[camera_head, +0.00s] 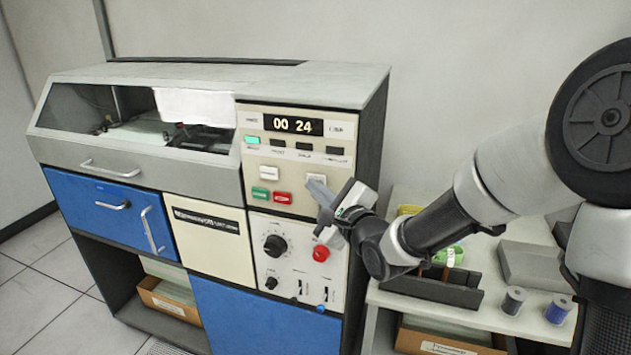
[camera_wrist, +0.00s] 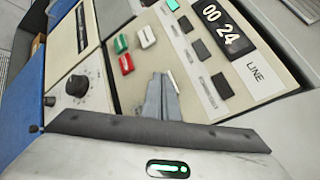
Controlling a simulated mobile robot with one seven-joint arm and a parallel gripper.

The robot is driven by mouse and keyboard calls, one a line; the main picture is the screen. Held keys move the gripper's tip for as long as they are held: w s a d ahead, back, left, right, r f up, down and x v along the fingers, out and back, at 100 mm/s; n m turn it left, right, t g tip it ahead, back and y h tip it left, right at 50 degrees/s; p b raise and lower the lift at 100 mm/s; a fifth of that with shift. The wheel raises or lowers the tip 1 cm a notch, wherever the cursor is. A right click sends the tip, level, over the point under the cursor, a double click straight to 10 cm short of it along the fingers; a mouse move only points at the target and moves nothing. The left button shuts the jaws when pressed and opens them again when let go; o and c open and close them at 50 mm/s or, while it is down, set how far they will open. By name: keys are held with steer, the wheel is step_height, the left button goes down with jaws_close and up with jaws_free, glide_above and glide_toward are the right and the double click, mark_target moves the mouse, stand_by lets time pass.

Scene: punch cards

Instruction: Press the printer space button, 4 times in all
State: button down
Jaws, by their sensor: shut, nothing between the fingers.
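The machine's cream control panel (camera_head: 284,150) carries a counter (camera_head: 293,125) reading 00 24. A white button (camera_head: 268,173) is at its left, above a green button (camera_head: 261,193) and a red button (camera_head: 283,198). Another pale button (camera_head: 316,178) at the right of the panel is partly hidden behind my fingers. The button labels are too small to read, so I cannot tell which is printer space. My gripper (camera_head: 319,190) is shut and empty, its tips at that right button. In the wrist view my gripper (camera_wrist: 162,82) covers most of it; contact is unclear.
Below the panel are a black knob (camera_head: 274,245) and a round red button (camera_head: 321,253). A side table at the right holds a dark tray (camera_head: 432,289), a grey box (camera_head: 535,266) and two spools (camera_head: 558,309). A lit green lamp (camera_head: 252,140) shows under the counter.

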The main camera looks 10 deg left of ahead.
steer(key=shift+w, duration=0.2)
steer(key=shift+s, duration=0.1)
stand_by(0.4)
steer(key=shift+s, duration=0.7)
steer(key=shift+s, duration=0.1)
steer(key=s, duration=0.5)
steer(key=shift+a+p, duration=0.25)
steer(key=shift+p, duration=0.05)
steer(key=shift+w+a+f+b, duration=0.1)
steer(key=shift+b, duration=0.2)
stand_by(2.0)
